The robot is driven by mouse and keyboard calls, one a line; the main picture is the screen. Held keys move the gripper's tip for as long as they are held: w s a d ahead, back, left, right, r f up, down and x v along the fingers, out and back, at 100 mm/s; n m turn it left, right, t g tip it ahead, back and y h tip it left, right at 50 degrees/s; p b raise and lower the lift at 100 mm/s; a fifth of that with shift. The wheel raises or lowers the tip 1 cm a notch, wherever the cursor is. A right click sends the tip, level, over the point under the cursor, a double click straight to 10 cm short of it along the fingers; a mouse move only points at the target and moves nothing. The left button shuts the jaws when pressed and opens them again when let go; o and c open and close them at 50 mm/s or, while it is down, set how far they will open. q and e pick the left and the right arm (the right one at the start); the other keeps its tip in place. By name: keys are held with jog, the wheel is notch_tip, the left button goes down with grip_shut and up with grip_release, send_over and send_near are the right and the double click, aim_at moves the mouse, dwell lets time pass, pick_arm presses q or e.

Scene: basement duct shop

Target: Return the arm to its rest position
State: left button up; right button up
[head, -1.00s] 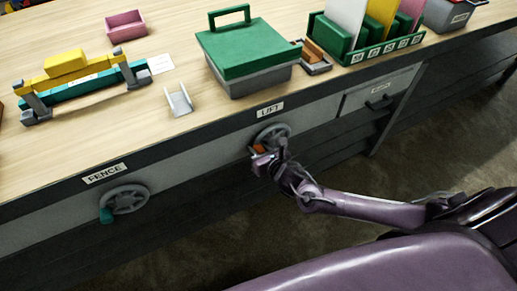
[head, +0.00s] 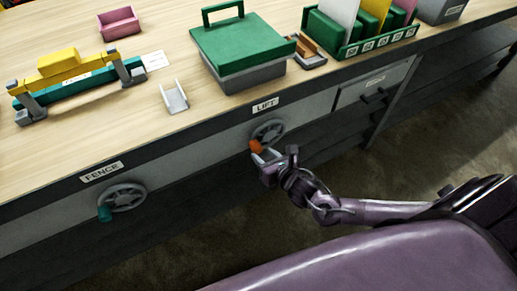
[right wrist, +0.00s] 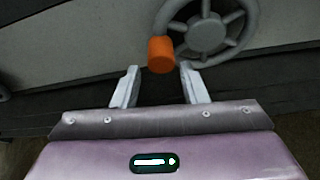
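My right gripper (head: 266,158) is just in front of the lift handwheel (head: 268,132), below the LIFT label. In the right wrist view the gripper (right wrist: 160,86) has its two fingers apart with nothing between them. The wheel's orange knob (right wrist: 161,54) is beyond the fingertips and appears apart from them; the grey wheel (right wrist: 206,33) is behind it. The orange knob (head: 255,145) also shows in the head view at the wheel's lower left. My left gripper is not in view.
The bench front carries a FENCE handwheel (head: 122,198) with a teal knob and a drawer handle (head: 374,97). On the bench top are a green-lidded box (head: 243,45), a pink tray (head: 119,23), a yellow-and-teal fixture (head: 75,77) and a green rack (head: 350,50). Open floor (head: 440,130) lies right.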

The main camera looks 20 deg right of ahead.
jog(key=shift+s+d+r, duration=0.1)
jog(key=shift+s+r, duration=0.1)
jog(key=shift+s, duration=0.25)
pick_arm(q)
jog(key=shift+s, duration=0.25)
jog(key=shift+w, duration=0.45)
